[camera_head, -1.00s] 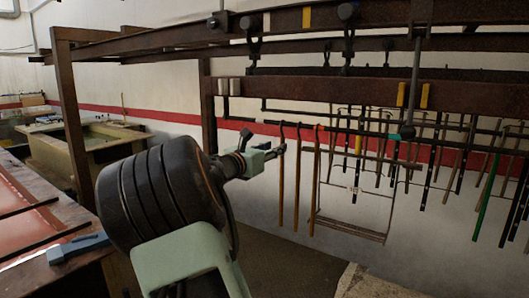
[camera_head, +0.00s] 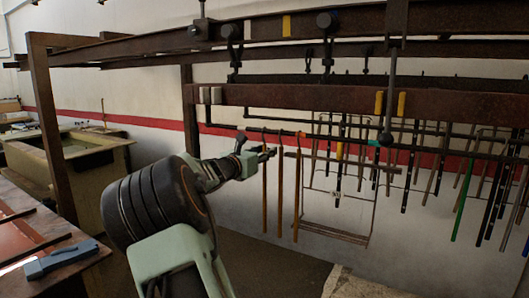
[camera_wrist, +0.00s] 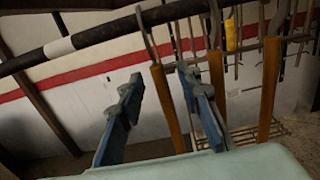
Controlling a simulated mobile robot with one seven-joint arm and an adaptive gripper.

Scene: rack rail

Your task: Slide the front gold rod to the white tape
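Several gold rods hang by hooks from a dark rail. The front gold rod (camera_head: 265,195) is the leftmost in the head view; it also shows in the wrist view (camera_wrist: 170,108). My gripper (camera_head: 267,156) is at the upper part of this rod. In the wrist view my gripper (camera_wrist: 157,80) has its two blue fingers apart, one on each side of the rod's upper part as seen; contact cannot be told. The white tape (camera_wrist: 58,47) is a band around the dark rail, left of the rod's hook. I cannot make it out clearly in the head view.
Two more gold rods (camera_head: 281,195) (camera_head: 297,200) hang close to the right. A wire rack (camera_head: 335,232) and several dark rods hang beyond. A brown beam (camera_head: 300,97) runs above. The rail left of the front hook is clear up to the tape in the wrist view.

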